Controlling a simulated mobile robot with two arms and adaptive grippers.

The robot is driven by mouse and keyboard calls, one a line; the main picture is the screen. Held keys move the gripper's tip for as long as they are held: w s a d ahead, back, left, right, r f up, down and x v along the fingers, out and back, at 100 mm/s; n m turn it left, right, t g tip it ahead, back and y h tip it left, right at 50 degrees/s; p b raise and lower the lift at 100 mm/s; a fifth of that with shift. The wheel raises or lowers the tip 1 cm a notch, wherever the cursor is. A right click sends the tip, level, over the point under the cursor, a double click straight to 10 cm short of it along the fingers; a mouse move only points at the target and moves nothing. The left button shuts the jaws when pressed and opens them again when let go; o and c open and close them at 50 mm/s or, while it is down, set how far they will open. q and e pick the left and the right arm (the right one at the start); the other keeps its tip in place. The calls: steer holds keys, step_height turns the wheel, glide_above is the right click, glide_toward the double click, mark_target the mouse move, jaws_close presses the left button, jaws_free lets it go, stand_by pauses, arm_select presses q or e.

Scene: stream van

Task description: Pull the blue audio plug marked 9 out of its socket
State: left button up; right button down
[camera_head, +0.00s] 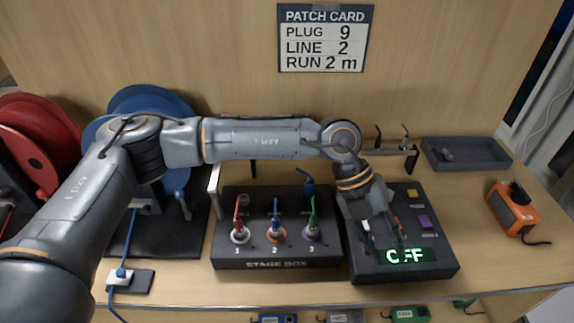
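A blue-topped plug (275,228) stands upright in socket 2 of the dark stage box (265,264). A red one stands in socket 1 and a green one in socket 3. Another blue plug-like piece (308,186) shows at the back of the box, behind socket 3. I cannot read a 9 on any plug. My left gripper (388,236) points down over the dark panel (408,270) to the right, apart from the plugs. A fingertip covers part of its lit "OFF" display. I cannot tell how far its fingers are apart. My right gripper is not in view.
A card (326,38) on the wall reads plug 9, line 2, run 2 m. Red (35,130) and blue (150,103) reels stand left. A grey tray (466,155) and orange device (513,210) are at right. My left arm spans above the stage box.

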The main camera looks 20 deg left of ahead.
arm_select(q)
steer(key=w+a+n+t+y, duration=0.2)
steer(key=w+a+y, duration=0.4)
steer(key=a, duration=0.5)
steer(key=n+t+y, duration=0.1)
steer(key=n+y, duration=0.1)
steer(key=y, duration=0.1)
glide_toward(276, 207)
steer(key=p+x, duration=0.3)
steer(key=x, duration=0.7)
steer(key=shift+s+a+f+p, duration=0.1)
steer(key=shift+f+p, duration=0.1)
steer(key=shift+p, duration=0.1)
jaws_close()
